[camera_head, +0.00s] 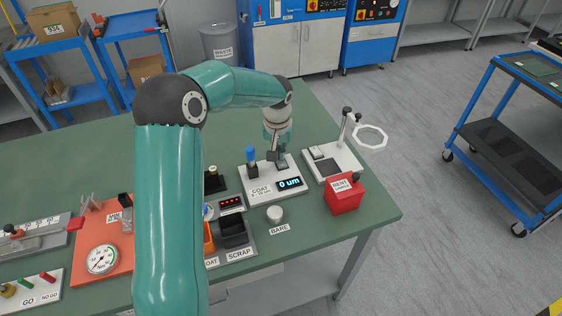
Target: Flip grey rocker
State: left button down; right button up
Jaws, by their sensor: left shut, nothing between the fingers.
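The left gripper (278,156) is shut and empty, pointing down over the back of the white coating gauge (262,195). Whether its fingertips touch the gauge is hard to tell. The gauge has a blue-topped probe (251,158) and a display (289,184) reading "0 um". I cannot clearly identify the grey rocker. A small pale block (317,153) on the ring-lamp stand's base (345,160), right of the gripper, may be it. The gripper and forearm hide part of the gauge. The right gripper is not in view.
A red box (344,196) stands at the right table edge, and a magnifier-like ring (370,136) overhangs the stand. An orange plate with a dial (102,259) lies left. Green table behind is clear.

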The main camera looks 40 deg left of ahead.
pick_arm(q)
jog(key=shift+r+p, duration=2.45)
jog(key=shift+r, duration=1.05)
